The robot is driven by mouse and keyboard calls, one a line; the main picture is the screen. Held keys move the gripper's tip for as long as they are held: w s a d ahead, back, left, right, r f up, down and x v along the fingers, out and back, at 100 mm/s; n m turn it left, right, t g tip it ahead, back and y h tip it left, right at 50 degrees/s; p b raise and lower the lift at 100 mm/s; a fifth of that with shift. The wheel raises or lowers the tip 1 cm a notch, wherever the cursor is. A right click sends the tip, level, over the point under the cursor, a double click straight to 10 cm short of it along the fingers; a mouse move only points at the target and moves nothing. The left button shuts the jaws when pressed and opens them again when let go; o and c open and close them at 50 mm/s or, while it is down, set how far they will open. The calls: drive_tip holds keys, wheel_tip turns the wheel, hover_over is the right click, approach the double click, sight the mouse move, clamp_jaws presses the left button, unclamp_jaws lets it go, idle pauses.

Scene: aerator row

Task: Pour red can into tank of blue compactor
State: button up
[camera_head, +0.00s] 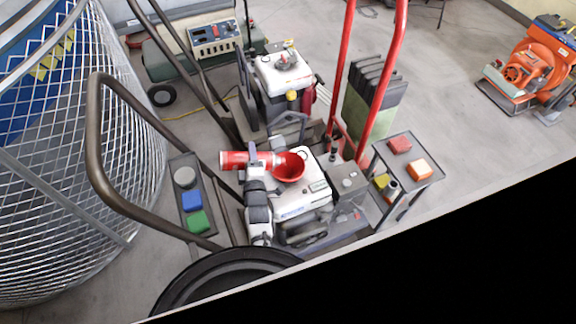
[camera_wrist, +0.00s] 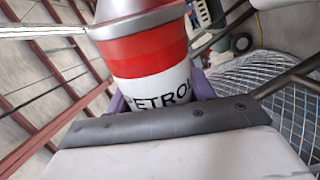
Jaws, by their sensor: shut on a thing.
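The red can (camera_head: 234,160) lies nearly horizontal in the head view, its right end close to a red funnel (camera_head: 289,167). The funnel stands in the top of a white engine (camera_head: 297,201) on the near machine; whether liquid flows cannot be seen. My gripper (camera_head: 254,162) is shut around the can and holds it just left of the funnel. In the wrist view the can (camera_wrist: 145,52) shows red and white bands, a grey end and partly hidden lettering. My gripper's purple fingers (camera_wrist: 160,100) press on both its sides. The machine's blue body is not clearly visible.
A second machine with a white tank (camera_head: 283,72) stands behind. Brown handle bars (camera_head: 98,150) and red bars (camera_head: 383,80) rise around the work area. A dark tray (camera_head: 181,163) holds blocks at left; a small side table (camera_head: 427,165) holds blocks at right. A wire cage (camera_head: 95,190) fills the left.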

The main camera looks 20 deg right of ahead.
drive_tip(key=shift+s+d+r+m+b, duration=0.15)
drive_tip(key=shift+d+r+m, duration=0.15)
drive_tip(key=shift+r+m, duration=0.25)
drive_tip(key=shift+d+r+m+b, duration=0.15)
drive_tip(key=shift+d+r+m, duration=0.25)
drive_tip(key=shift+m, duration=0.25)
drive_tip(key=shift+s+d+r+m+b, duration=0.15)
drive_tip(key=shift+d+r+m, duration=0.1)
drive_tip(key=shift+r+m, duration=0.35)
idle(0.9)
drive_tip(key=shift+s+d+r+m+b, duration=0.1)
drive_tip(key=shift+d+r+m+b, duration=0.8)
drive_tip(key=shift+m, duration=0.4)
drive_tip(key=shift+d, duration=0.1)
